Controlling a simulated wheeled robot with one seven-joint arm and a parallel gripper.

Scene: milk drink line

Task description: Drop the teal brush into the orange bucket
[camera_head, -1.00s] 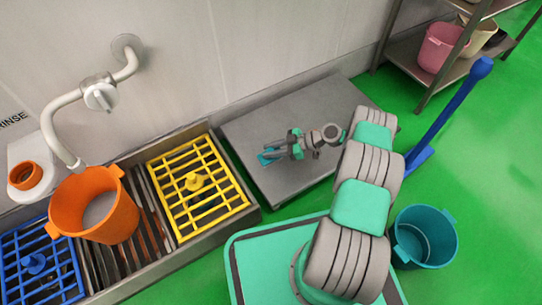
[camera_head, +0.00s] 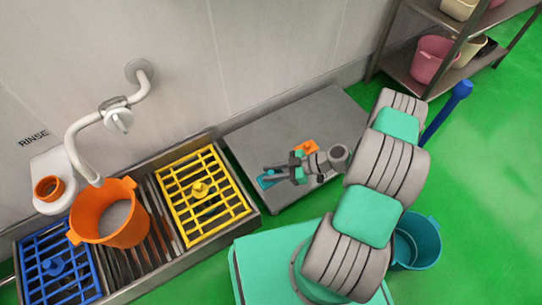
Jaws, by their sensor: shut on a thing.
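The teal brush (camera_head: 266,181) shows as a small teal piece at the tips of my gripper (camera_head: 277,176). My gripper is shut on it, over the front left part of the grey table. Most of the brush is hidden by the fingers, and I cannot tell whether it touches the table. The orange bucket (camera_head: 98,238) stands upright in the sink trough at the left, under the tap. Its mouth faces up and a grey patch shows inside.
A white tap (camera_head: 118,121) curves over the bucket. A yellow grate (camera_head: 203,194) lies between bucket and grey table (camera_head: 262,130); a blue grate (camera_head: 55,264) lies left. A teal bucket (camera_head: 418,240) stands on the floor at right.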

